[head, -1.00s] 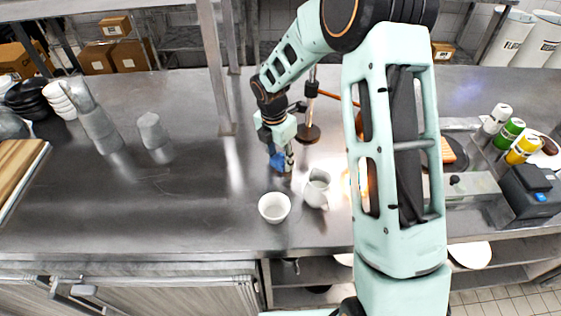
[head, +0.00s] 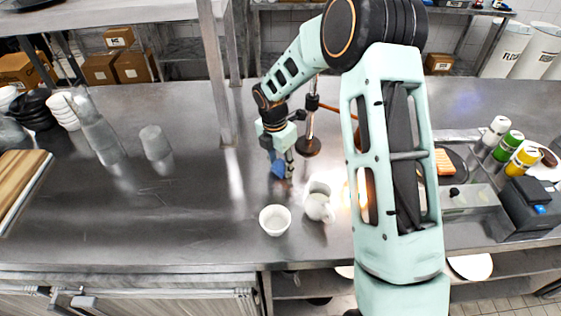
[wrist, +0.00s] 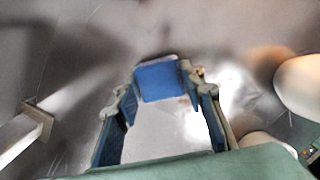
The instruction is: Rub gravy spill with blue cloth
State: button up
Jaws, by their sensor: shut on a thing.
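My gripper (head: 283,172) is low over the steel counter, behind the white bowl and left of the white jug in the head view. Its two blue-lined fingers (wrist: 160,115) are shut on the blue cloth (wrist: 157,81), which shows between and beyond the fingertips in the wrist view. The cloth also shows as a small blue patch in the head view (head: 278,171). It is at or just above the counter; I cannot tell if it touches. I cannot make out the gravy spill. A brownish blur shows at the right of the wrist view, but I cannot tell what it is.
The white bowl (head: 275,220) and white jug (head: 319,207) stand close in front of my gripper. A lamp stand (head: 307,147) is just behind it. A shelf post (head: 219,90) rises to the left. The counter (head: 190,215) is clear at front left.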

aim_at(282, 177)
jog(key=shift+s+f, duration=0.15)
jog(key=shift+s, duration=4.75)
jog(key=shift+r, duration=0.25)
notch_tip(282, 177, up, 5)
jog(key=p, duration=0.4)
jog(key=shift+f, duration=0.2)
jog(key=shift+r, duration=0.65)
notch_tip(282, 177, up, 3)
